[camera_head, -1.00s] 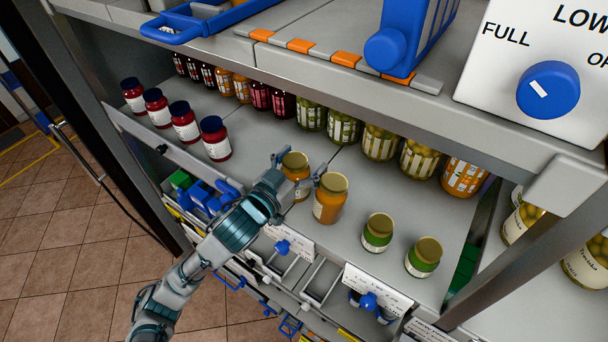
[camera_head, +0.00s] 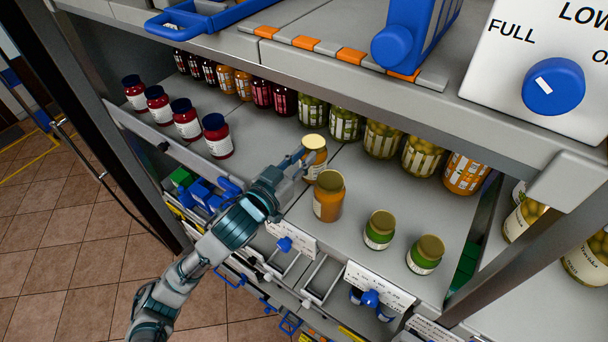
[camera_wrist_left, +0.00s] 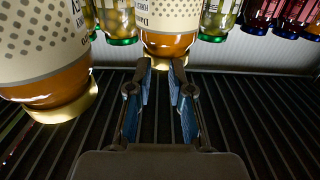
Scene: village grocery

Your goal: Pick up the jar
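The nearest match to the jar is an orange jar with a gold lid (camera_head: 315,158) in the middle of the shelf. In the left wrist view it appears lid-down (camera_wrist_left: 170,35), straight beyond the fingertips. My left gripper (camera_head: 300,157) reaches it from the left. In the wrist view its two fingers (camera_wrist_left: 161,72) stand apart with a gap between them; the jar is wider than the gap and lies beyond the tips. I cannot tell if they touch. A second orange jar (camera_head: 328,200) stands just in front; it is large at the left in the wrist view (camera_wrist_left: 50,50). My right gripper is not in view.
Two green jars (camera_head: 379,230) stand at the front right. Several red jars (camera_head: 186,120) line the left edge. A back row of mixed jars (camera_head: 346,124) stands close behind. An upper shelf (camera_head: 350,85) overhangs. Some shelf surface is bare around the jars.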

